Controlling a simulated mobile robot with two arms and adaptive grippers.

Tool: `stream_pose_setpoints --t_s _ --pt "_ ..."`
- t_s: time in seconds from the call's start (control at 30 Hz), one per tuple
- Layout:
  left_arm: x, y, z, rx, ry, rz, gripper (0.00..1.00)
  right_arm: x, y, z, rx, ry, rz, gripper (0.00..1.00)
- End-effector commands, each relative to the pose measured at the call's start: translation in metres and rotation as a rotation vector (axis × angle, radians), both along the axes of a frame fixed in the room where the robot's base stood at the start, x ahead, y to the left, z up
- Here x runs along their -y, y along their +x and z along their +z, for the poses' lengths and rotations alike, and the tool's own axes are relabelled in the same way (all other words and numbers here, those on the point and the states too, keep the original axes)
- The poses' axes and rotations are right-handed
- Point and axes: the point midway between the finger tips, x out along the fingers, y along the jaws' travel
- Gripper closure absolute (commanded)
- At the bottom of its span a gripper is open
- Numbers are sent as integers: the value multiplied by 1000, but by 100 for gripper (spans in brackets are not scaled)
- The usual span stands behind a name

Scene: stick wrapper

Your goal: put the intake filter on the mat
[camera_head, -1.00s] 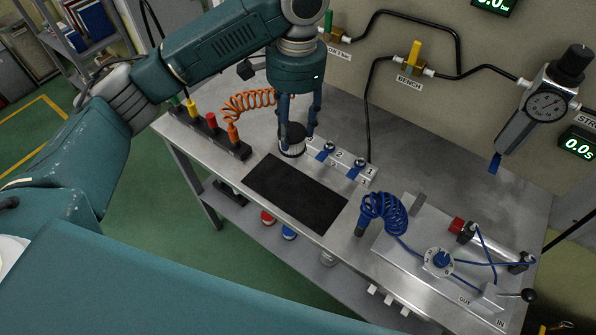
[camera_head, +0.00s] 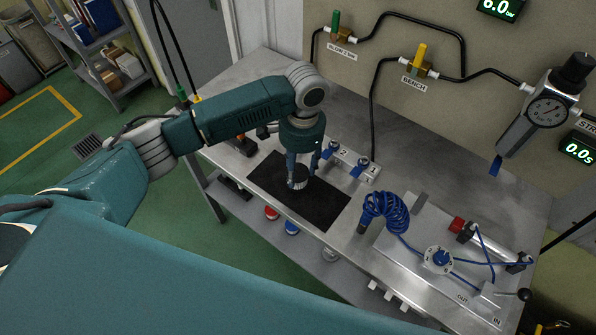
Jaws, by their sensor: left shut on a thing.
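The intake filter (camera_head: 299,181) is a small round piece with a dark top and a pale ribbed side. My left gripper (camera_head: 300,173) points down and is shut on it. The black mat (camera_head: 323,209) lies flat on the metal bench. The filter is over the mat, towards its far edge, low down. I cannot tell whether it touches the mat. My right gripper is not in view.
A manifold block with blue valves (camera_head: 349,163) stands just behind the mat. A blue coiled hose (camera_head: 384,212) and a plate with a cylinder (camera_head: 489,241) are to the right. The bench front edge lies close below the mat.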

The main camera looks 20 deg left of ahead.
Motion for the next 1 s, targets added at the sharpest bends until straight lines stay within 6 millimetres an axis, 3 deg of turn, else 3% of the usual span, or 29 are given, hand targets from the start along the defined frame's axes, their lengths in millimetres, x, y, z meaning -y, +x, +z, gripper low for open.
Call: stream_pose_setpoints --t_s 0.2,0.53,0.57,0.63,1.0 --pt "0 0 -25 -1 -1 1 89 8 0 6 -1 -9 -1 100" --pt "0 0 -28 -1 -1 1 89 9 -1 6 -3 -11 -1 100" --pt "0 0 -28 -1 -1 1 52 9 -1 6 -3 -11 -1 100" --pt "0 0 -28 0 0 1 38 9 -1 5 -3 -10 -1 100" --pt "0 1 -25 1 -1 1 35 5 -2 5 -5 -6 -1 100"
